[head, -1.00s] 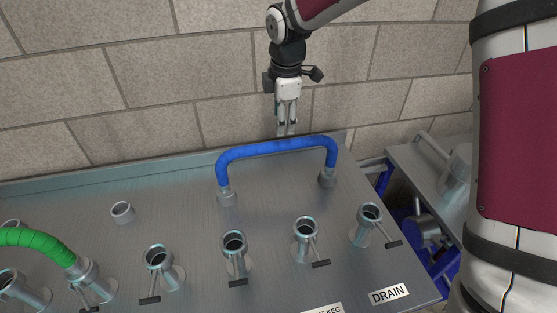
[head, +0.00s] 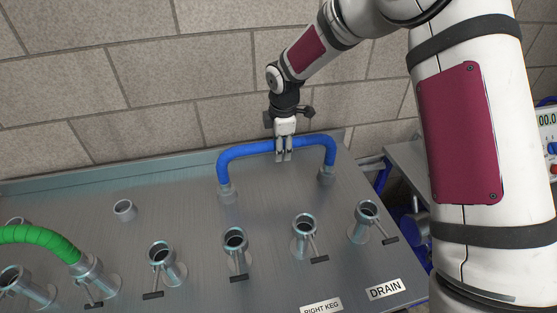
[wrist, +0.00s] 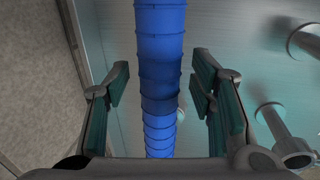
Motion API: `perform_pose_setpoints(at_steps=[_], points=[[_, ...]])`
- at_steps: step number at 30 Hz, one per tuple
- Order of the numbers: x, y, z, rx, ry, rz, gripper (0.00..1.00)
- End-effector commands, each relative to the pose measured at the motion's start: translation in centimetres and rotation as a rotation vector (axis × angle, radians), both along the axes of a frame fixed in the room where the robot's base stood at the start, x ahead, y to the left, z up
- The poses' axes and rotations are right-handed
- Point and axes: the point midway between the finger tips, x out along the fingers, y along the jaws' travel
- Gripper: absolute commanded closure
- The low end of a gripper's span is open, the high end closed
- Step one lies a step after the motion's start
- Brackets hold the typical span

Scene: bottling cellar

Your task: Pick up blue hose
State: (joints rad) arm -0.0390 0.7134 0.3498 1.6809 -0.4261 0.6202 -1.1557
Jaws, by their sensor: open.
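The blue hose (head: 250,149) is a bent ribbed tube near the back of the metal panel, its two ends on metal fittings. In the wrist view the hose (wrist: 160,60) runs up the middle of the picture, between my two fingers. My gripper (head: 284,156) is at the hose's top span, right of its middle, pointing down with a finger on either side. In the wrist view my gripper (wrist: 158,88) is open, with a gap between each finger pad and the hose. The fingers hide a short piece of the hose in the head view.
A green hose (head: 40,237) arches at the left. Several upright pipe ports with handles, one of them here (head: 235,240), line the panel's front. A bare stub (head: 124,209) stands at the left back. A block wall (head: 150,90) rises close behind. A DRAIN label (head: 386,289) is at the lower right.

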Motion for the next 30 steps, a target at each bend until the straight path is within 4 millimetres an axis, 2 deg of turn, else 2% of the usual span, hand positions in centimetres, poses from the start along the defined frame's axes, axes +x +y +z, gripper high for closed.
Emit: perform_pose_setpoints(at_steps=[4,9,11,22,26,30], points=[[0.0,0.0,0.0,0.000,0.000,0.000,0.50],[0.0,0.0,0.0,0.000,0.000,0.000,0.88],[0.0,0.0,0.0,0.000,0.000,0.000,1.00],[0.1,0.0,0.6,0.001,-0.004,-0.001,1.00],[0.2,0.0,2.2,0.001,-0.007,0.000,1.00],[0.3,0.0,4.8,0.002,-0.008,-0.001,1.00]])
